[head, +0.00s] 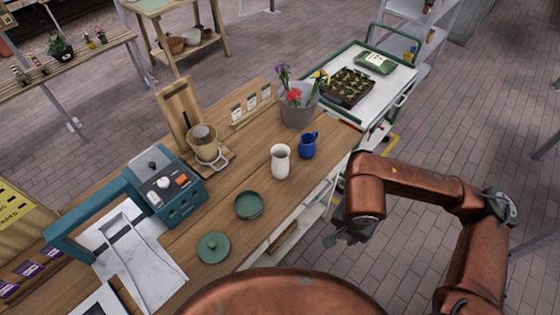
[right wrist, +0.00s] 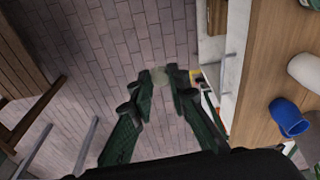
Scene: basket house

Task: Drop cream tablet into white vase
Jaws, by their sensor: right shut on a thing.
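The white vase (head: 280,161) stands upright on the wooden counter, left of a blue jug (head: 308,146). Part of the vase also shows at the right edge of the right wrist view (right wrist: 306,72). My right gripper (head: 340,238) is off the counter's right edge, over the floor, to the right of and apart from the vase. In the right wrist view its fingertips (right wrist: 168,80) are shut on a small pale disc, the cream tablet (right wrist: 161,77). The tablet cannot be made out in the head view. My left gripper is not in view.
A green bowl (head: 249,206) and a green lid (head: 213,248) lie on the counter (head: 225,190) near its front edge. A grey flower bucket (head: 298,108) stands behind the jug. A teal machine (head: 165,190) is at left. A white cart (head: 385,85) stands beyond the counter.

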